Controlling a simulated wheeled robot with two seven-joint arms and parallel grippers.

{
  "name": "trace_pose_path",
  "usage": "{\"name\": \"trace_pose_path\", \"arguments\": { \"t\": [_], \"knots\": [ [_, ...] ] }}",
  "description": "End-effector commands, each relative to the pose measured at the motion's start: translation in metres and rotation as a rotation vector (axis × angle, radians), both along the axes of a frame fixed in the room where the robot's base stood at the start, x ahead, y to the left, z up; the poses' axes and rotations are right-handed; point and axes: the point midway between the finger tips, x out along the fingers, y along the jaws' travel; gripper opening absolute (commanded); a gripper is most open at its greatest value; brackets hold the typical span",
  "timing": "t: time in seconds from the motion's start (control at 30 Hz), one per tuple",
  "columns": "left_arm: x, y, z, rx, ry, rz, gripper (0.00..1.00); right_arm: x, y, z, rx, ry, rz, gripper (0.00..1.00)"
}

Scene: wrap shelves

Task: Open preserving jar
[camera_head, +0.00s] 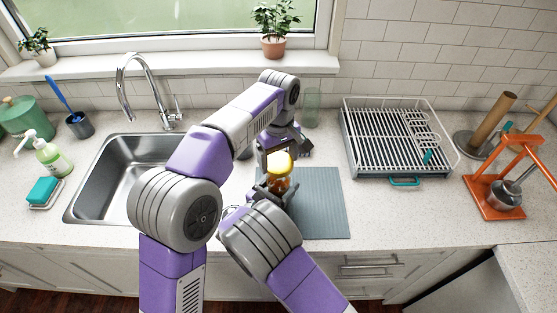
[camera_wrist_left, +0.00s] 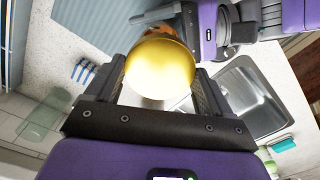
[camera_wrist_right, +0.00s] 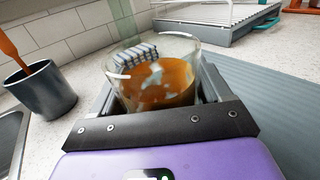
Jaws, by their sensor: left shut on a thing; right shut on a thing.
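The preserving jar (camera_head: 280,184) is clear glass with brown contents. My right gripper (camera_head: 273,192) is shut around its body, and the right wrist view shows the jar (camera_wrist_right: 160,85) between the fingers (camera_wrist_right: 155,105) with a bare rim. A round yellow lid (camera_head: 279,160) is above the jar in the head view. My left gripper (camera_head: 281,152) reaches in from above and is shut on this lid (camera_wrist_left: 160,68). The left wrist view shows it between the fingers (camera_wrist_left: 160,85), partly covering the jar. The lid is outside the right wrist view.
The grey mat (camera_head: 318,202) lies beneath the grippers. The sink (camera_head: 105,185) is at left and the dish rack (camera_head: 395,140) at right. A dark cup with an orange handle (camera_wrist_right: 40,95), a striped item (camera_wrist_left: 84,71) and a green glass (camera_head: 312,105) stand behind.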

Motion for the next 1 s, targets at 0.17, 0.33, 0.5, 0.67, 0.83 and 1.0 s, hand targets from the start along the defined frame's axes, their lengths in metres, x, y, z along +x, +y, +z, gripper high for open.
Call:
{"name": "trace_pose_path", "arguments": {
  "t": [0.17,0.33,0.5,0.67,0.83,1.0],
  "knots": [
    [0.000,0.000,0.000,0.000,0.000,0.000,0.46,0.000,0.000,0.000,0.000,0.000,0.000,0.94],
    [0.000,0.000,-0.001,0.000,0.000,0.000,0.46,0.000,0.000,0.000,0.000,0.000,0.000,1.00],
    [0.000,0.000,0.001,0.000,0.000,0.000,0.46,0.000,0.000,0.002,0.000,0.000,0.000,1.00],
    [0.000,0.000,0.009,0.000,0.000,0.000,0.46,0.000,0.000,0.012,0.001,-0.001,0.000,1.00],
    [0.000,0.000,0.025,0.000,0.000,0.000,0.46,0.000,0.000,0.032,0.000,-0.001,0.000,1.00],
    [0.000,0.000,0.047,0.000,0.000,0.000,0.46,0.000,0.000,0.060,0.000,0.000,0.000,1.00]
  ]
}}
